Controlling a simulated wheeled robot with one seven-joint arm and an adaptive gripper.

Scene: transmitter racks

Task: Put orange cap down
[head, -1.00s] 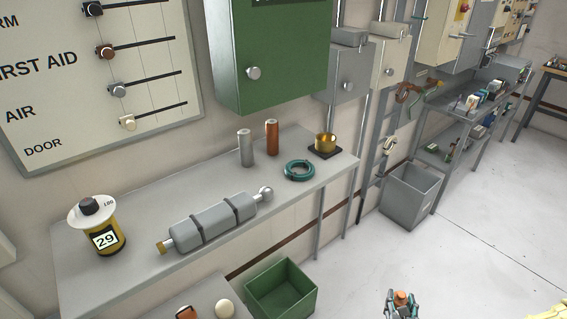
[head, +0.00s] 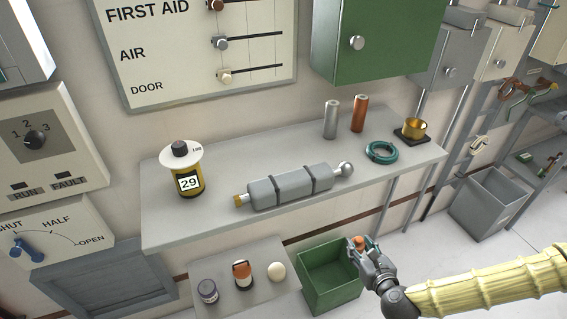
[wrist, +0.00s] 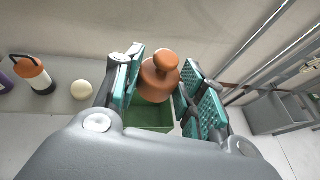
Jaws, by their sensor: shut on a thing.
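The orange cap (wrist: 158,78) is a copper-orange knobbed piece held between the teal-padded fingers of my gripper (wrist: 160,88) in the wrist view. In the head view my gripper (head: 366,256) is shut on the cap (head: 359,243), beside the right side of the green open bin (head: 330,272). In the wrist view the green bin (wrist: 147,120) shows below and behind the cap. The cap's lower part is partly hidden by the fingers.
A low shelf (head: 262,290) left of the bin holds a purple-grey jar (head: 207,290), an orange-topped white bottle (head: 243,275) and a cream ball (head: 277,271). The grey bench (head: 215,225) above carries a grey cylinder assembly (head: 290,186).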

